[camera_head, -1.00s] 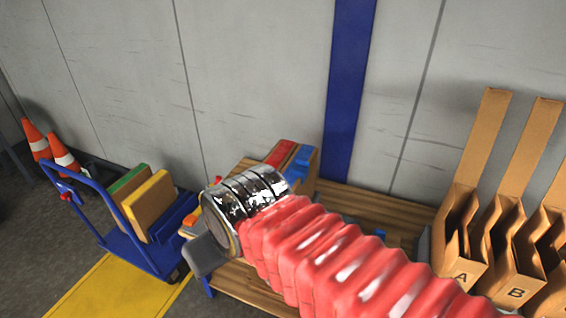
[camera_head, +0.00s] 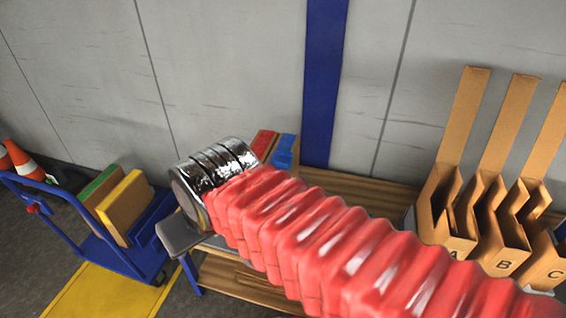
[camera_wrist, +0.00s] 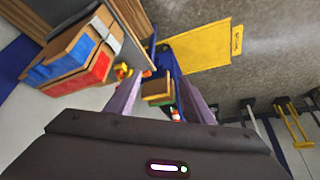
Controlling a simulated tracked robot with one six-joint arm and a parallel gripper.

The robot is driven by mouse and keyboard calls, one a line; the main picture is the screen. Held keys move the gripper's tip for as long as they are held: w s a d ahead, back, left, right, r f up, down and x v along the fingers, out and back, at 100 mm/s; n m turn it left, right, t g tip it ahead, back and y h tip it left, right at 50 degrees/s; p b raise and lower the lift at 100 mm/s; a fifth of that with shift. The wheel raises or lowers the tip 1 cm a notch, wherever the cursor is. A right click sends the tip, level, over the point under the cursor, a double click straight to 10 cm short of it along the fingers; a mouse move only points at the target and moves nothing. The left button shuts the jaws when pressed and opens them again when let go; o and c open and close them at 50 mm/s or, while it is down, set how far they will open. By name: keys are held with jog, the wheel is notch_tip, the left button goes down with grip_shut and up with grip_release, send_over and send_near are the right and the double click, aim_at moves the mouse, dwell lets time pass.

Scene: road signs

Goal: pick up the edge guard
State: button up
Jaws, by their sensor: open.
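My gripper (camera_wrist: 160,84) shows in the wrist view as two greyish fingers, spread apart with nothing held between them. In the head view, a grey part of my gripper (camera_head: 180,236) juts past the left end of the wooden bench. A small orange and yellow item (camera_wrist: 123,70) lies by the bench edge in the wrist view, beside the left finger; I cannot tell whether it is the edge guard. No edge guard can be made out for certain. My red arm sleeve hides much of the bench top in the head view.
Boxes with red and blue blocks (camera_wrist: 72,62) stand on the wooden bench (camera_head: 235,278). A blue cart (camera_head: 118,262) carrying green- and yellow-edged boards stands left. Cardboard bins (camera_head: 480,215) marked A, B, C stand right. Orange cones (camera_head: 22,160) are far left. A yellow floor area (camera_wrist: 200,49) looks clear.

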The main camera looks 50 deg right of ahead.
jog(key=o, duration=0.5)
jog(key=w+d+r+m, duration=0.1)
jog(key=w+d+m, duration=0.1)
jog(key=w+d+r+m+g, duration=0.1)
jog(key=d+m, duration=0.1)
jog(key=m, duration=0.1)
jog(key=w+d+r+m, duration=0.1)
jog(key=w+d+m, duration=0.1)
jog(key=d, duration=0.1)
jog(key=shift+w+d+m, duration=0.1)
jog(key=shift+w+m, duration=0.25)
jog(key=shift+m, duration=0.05)
jog(key=w+d+m, duration=0.1)
jog(key=d+m, duration=0.6)
jog(key=d, duration=0.4)
jog(key=w+d+f+m+y, duration=0.1)
jog(key=w+d+m, duration=0.1)
jog(key=d+m, duration=0.5)
jog(key=w+d+m+y, duration=0.1)
jog(key=d+m, duration=0.7)
jog(key=d, duration=0.8)
jog(key=shift+w+d+f+g, duration=0.1)
jog(key=shift+w+f+g, duration=0.05)
jog(key=shift+f+g, duration=0.2)
send_near(287, 154)
jog(key=shift+a+f, duration=1.2)
jog(key=shift+a, duration=0.15)
jog(key=shift+x, duration=2.55)
